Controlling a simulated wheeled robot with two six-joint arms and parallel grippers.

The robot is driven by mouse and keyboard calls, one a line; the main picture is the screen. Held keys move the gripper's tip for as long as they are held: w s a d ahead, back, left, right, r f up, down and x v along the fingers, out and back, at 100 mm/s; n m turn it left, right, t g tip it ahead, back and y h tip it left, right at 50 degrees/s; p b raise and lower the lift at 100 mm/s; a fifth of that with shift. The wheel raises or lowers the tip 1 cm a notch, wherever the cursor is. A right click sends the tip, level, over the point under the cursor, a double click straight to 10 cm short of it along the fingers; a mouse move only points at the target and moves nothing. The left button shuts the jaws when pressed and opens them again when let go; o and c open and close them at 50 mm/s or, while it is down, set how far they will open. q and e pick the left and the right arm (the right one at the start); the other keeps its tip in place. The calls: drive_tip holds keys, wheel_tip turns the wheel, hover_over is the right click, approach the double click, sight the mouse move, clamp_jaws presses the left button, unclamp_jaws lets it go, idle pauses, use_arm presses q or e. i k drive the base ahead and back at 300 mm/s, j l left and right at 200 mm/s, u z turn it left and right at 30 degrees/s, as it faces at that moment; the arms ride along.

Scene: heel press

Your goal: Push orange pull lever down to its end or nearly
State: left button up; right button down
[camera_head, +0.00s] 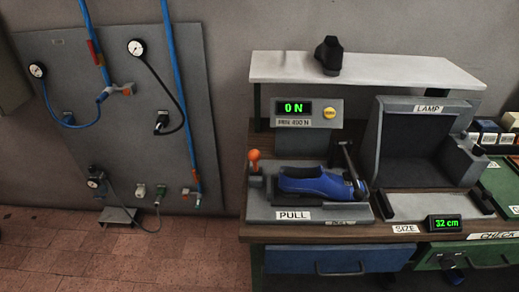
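The orange pull lever (254,159) has a round orange knob and stands upright at the left end of the grey press base (350,212), behind the PULL label (293,215). A blue shoe (318,186) lies on the base to the right of the lever, with a dark upright arm (349,163) at its right end. The display (294,108) behind reads 0 N, with a MIN 490 N label under it and a yellow button (329,113) beside it. Neither gripper is in view.
A grey LAMP box (421,140) and a SIZE plate with a 32 cm display (444,223) stand to the right. A white shelf (375,70) holding a dark object is above. Gauges and blue hoses hang on the left panel (130,120). The floor at left is mostly clear.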

sight(254, 155)
drive_tip(key=j+z, duration=0.2)
drive_tip(key=z, duration=0.25)
drive_tip(key=j+z, duration=0.25)
drive_tip(key=z, duration=0.2)
drive_tip(key=j+z, duration=0.2)
drive_tip(key=z, duration=0.2)
drive_tip(key=k+j+z, duration=0.1)
drive_tip(key=j, duration=0.3)
drive_tip(key=k+j+z, duration=0.1)
drive_tip(key=j, duration=0.25)
drive_tip(key=k+j+z, duration=0.1)
drive_tip(key=j, duration=0.25)
drive_tip(key=k+j, duration=0.25)
drive_tip(key=j+z, duration=0.05)
drive_tip(key=j, duration=0.05)
